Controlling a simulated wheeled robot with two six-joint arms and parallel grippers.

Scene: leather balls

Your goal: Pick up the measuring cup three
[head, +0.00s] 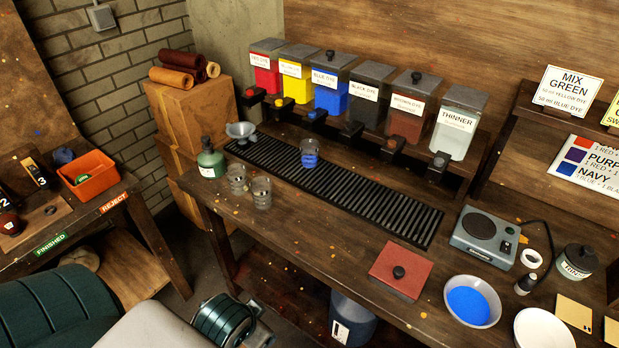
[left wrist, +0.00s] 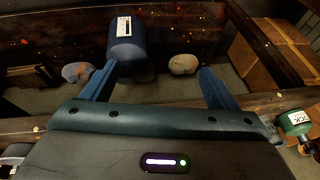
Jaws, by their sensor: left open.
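Two clear measuring cups stand close together on the workbench's left part: one cup (head: 237,178) beside the green bottle, the other cup (head: 261,192) just right of it. A third clear cup (head: 310,153), with blue in it, stands on the black drip grate near the blue dye dispenser. I cannot tell which one is cup three. My left gripper (left wrist: 158,70) is open and empty in the left wrist view, with no cup between its fingers. In the head view, parts of my left arm show at the lower left, in front of the bench and apart from the cups. My right gripper is not in view.
A green bottle (head: 210,160) and a grey funnel (head: 241,131) stand near the cups. Dye dispensers (head: 331,90) line the back. A red lidded box (head: 398,272), a scale (head: 486,236) and a blue-filled bowl (head: 471,302) stand right. A dark blue canister (left wrist: 127,50) is under the bench.

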